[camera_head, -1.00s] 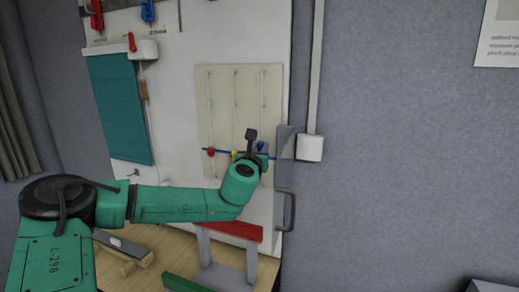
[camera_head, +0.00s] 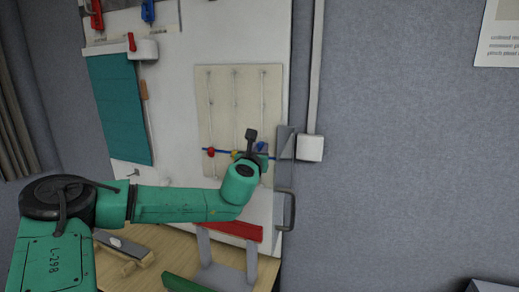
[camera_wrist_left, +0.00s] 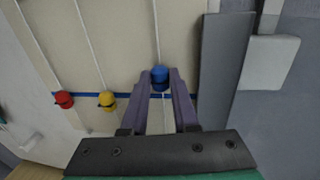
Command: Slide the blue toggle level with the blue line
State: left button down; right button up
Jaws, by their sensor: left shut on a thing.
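The blue toggle (camera_wrist_left: 160,75) is on the rightmost slot of the cream panel (camera_head: 222,108). In the wrist view it sits a little above the blue line (camera_wrist_left: 128,96). My left gripper (camera_wrist_left: 161,82) is shut on it, with one purple finger on each side. In the head view the blue line (camera_head: 222,152) crosses the panel's lower part, and my arm partly hides the toggle and my fingers. The red toggle (camera_wrist_left: 64,99) and the yellow toggle (camera_wrist_left: 107,101) sit at the line on the other slots. My right gripper is not in view.
A grey upright plate (camera_wrist_left: 223,75) and a light box (camera_wrist_left: 268,62) stand just right of my left gripper. A black handle (camera_head: 288,210) is below. A red-topped stand (camera_head: 235,231) and a plane-like tool (camera_head: 125,247) are on the wooden worktop under my arm.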

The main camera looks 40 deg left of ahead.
pick_arm(q)
notch_tip(320, 180, down, 4)
jog(key=b, duration=0.3)
jog(key=shift+b, duration=0.35)
jog(key=c, duration=0.6)
grip_release()
jog(key=shift+c, duration=0.2)
